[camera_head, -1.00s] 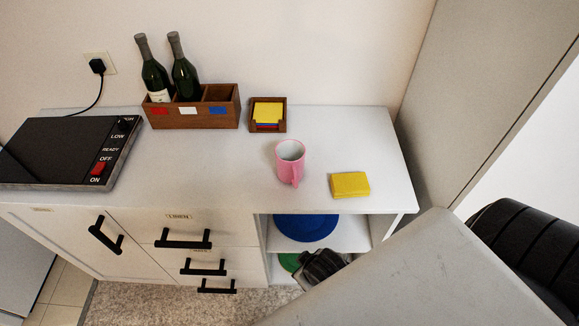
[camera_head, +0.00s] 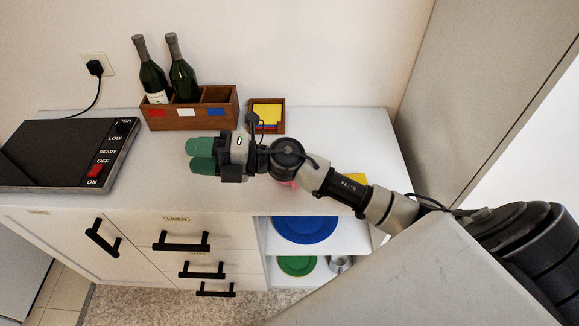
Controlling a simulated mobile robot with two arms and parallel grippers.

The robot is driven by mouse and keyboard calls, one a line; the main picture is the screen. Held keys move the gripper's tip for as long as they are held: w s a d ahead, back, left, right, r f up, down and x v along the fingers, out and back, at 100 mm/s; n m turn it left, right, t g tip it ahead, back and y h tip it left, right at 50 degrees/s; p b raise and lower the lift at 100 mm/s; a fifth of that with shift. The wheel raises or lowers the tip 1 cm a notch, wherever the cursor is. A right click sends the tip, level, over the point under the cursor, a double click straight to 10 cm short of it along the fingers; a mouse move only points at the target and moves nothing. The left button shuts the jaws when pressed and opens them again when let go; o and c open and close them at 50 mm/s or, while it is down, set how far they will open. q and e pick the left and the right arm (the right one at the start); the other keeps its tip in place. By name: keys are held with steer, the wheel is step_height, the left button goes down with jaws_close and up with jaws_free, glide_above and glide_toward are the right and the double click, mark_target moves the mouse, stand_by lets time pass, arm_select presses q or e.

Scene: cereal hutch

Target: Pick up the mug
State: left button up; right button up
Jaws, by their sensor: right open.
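The pink mug (camera_head: 290,184) is almost wholly hidden behind my right arm, with only a sliver of pink showing below the wrist. My right gripper (camera_head: 199,155) reaches over the white counter (camera_head: 180,190) from the right. Its green-tipped fingers point left, past the mug, and it is open with nothing seen between them. I cannot judge its height above the counter exactly. My left gripper is not in view.
A wooden box (camera_head: 185,116) with two bottles and a small holder with yellow cards (camera_head: 267,112) stand at the back. A yellow block (camera_head: 355,178) is partly hidden by my arm. A dark cooktop (camera_head: 60,150) lies left. Plates (camera_head: 304,230) sit on the shelf below.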

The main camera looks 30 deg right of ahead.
steer(key=w+d+f+n+g+h, duration=0.1)
steer(key=d+f+n+g+h, duration=0.15)
steer(key=d+h, duration=0.4)
steer(key=d+f+n+g+h, duration=0.15)
steer(key=d+g+h, duration=0.25)
steer(key=d, duration=0.5)
steer(key=w+d+f+n+g+h, duration=0.1)
steer(key=d+n+g+h, duration=0.15)
steer(key=d+h, duration=0.45)
steer(key=shift+y, duration=0.35)
steer(key=f+p, duration=0.1)
steer(key=f, duration=0.2)
steer(key=d+f, duration=0.1)
steer(key=f, duration=0.2)
steer(key=d+f+p, duration=0.1)
steer(key=f, duration=0.2)
steer(key=shift+f+p, duration=0.2)
steer(key=shift+p, duration=0.1)
steer(key=shift+f, duration=0.4)
steer(key=shift+c, duration=0.2)
jaws_close()
